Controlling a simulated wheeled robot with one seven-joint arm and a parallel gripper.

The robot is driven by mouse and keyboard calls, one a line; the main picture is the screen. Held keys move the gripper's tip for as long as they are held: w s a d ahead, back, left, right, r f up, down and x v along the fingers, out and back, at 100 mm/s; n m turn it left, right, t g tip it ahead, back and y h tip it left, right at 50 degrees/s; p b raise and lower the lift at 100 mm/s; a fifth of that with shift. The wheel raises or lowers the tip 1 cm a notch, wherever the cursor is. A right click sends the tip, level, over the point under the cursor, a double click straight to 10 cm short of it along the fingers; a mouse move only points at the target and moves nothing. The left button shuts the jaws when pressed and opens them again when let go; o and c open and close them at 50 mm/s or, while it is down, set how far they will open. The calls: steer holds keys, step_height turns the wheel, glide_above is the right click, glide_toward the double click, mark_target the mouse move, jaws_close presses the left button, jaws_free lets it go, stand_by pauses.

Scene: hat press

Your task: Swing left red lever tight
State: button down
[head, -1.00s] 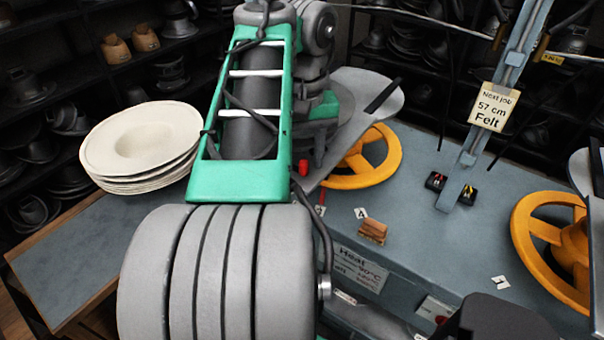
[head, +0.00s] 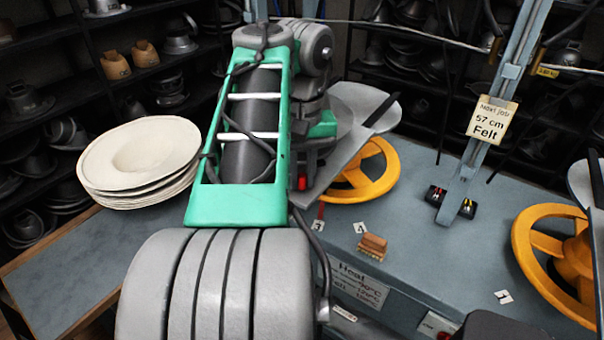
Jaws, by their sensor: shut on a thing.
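The left red lever (head: 302,183) shows as a small red end just below my wrist, beside the left yellow handwheel (head: 392,168). My gripper (head: 303,168) is at this red end and looks shut on it. The fingers are mostly hidden by my green and grey arm, so their exact hold is hard to see. The rest of the lever is also hidden. A thin red strip (head: 321,211) shows on the press table below, near the card marked 3; I cannot tell whether it belongs to the lever.
A stack of cream hat shapes (head: 138,157) stands left of my arm. A grey metal plate (head: 350,145) lies close behind my wrist. The blue-grey press table (head: 430,255) holds a small wooden block (head: 372,246). Another yellow handwheel (head: 535,235) stands at right, beyond a slanted post (head: 478,160).

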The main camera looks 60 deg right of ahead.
steer(key=shift+a, duration=0.1)
stand_by(0.3)
steer(key=m, duration=0.1)
steer(key=a+m, duration=0.1)
steer(key=m, duration=0.1)
steer(key=shift+w, duration=0.2)
steer(key=m, duration=0.3)
steer(key=shift+w+a, duration=0.25)
steer(key=shift+a, duration=0.15)
steer(key=m, duration=0.1)
steer(key=w+m, duration=0.1)
steer(key=m, duration=0.1)
steer(key=shift+a, duration=0.4)
steer(key=shift+w+a+m, duration=0.1)
steer(key=shift+w+m, duration=0.1)
steer(key=shift+m, duration=0.65)
steer(key=shift+w+a+m, duration=0.1)
steer(key=shift+w+m, duration=0.05)
steer(key=shift+m, duration=0.7)
steer(key=c, duration=1.3)
jaws_free()
